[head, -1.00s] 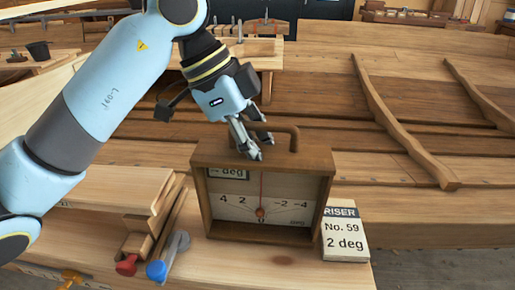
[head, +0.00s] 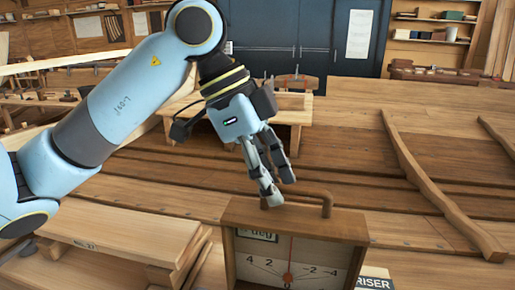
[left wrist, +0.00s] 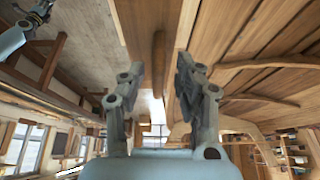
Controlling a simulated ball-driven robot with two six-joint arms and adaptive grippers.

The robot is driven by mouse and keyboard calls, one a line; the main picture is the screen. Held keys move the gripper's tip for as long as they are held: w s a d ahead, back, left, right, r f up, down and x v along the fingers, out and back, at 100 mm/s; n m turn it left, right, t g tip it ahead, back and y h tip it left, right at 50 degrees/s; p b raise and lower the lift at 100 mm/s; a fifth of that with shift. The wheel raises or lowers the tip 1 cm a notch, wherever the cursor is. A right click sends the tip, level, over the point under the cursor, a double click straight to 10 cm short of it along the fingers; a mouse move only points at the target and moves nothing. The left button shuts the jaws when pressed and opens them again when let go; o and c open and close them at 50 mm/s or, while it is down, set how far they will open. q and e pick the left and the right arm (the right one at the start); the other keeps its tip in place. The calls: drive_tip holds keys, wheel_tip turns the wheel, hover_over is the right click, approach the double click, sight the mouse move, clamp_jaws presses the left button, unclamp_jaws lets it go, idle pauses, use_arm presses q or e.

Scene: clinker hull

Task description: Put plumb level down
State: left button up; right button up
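The plumb level (head: 350,226), a wooden box with a white dial, a red needle and a bar handle on top, stands upright on the bench at the lower middle of the head view. Its lower part is cut off by the frame.
A white riser card (head: 374,283) is partly visible right of the level. Stacked wooden boards (head: 115,232) lie to the left. Hull planks (head: 350,150) with curved ribs (head: 430,180) fill the area behind. A small bench (head: 290,112) stands further back.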

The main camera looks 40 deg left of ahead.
use_arm(q)
drive_tip(key=v, duration=0.6)
drive_tip(key=shift+b, duration=0.3)
drive_tip(key=shift+s, duration=0.1)
